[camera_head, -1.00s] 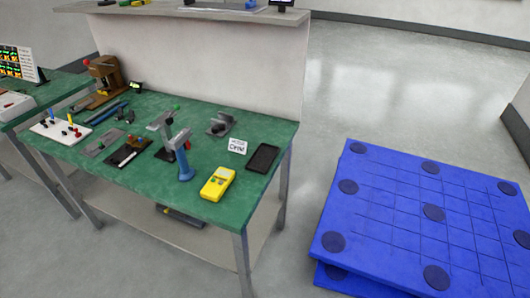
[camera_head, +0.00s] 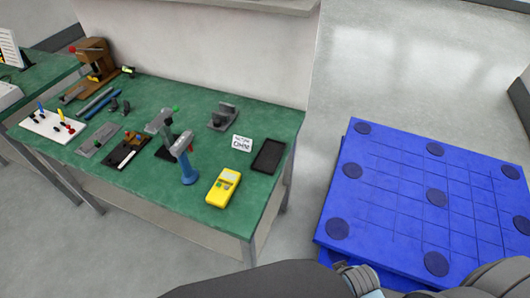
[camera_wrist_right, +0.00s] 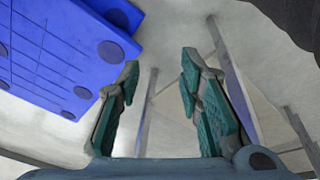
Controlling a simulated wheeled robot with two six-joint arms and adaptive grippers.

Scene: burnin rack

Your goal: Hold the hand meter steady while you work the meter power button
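The yellow hand meter (camera_head: 223,188) lies on the green bench top near its front right edge. Its small display and buttons face up, but the power button is too small to pick out. My right gripper (camera_wrist_right: 160,95) is open and empty in the right wrist view, its two green-padded fingers apart over the floor and bench legs. It is not touching the meter. In the head view a dark part of my own arm shows at the bottom right, with no fingers visible. My left gripper is not in view.
A blue pallet (camera_head: 400,190) stands on the floor to the right. Several fixtures fill the bench's left side.

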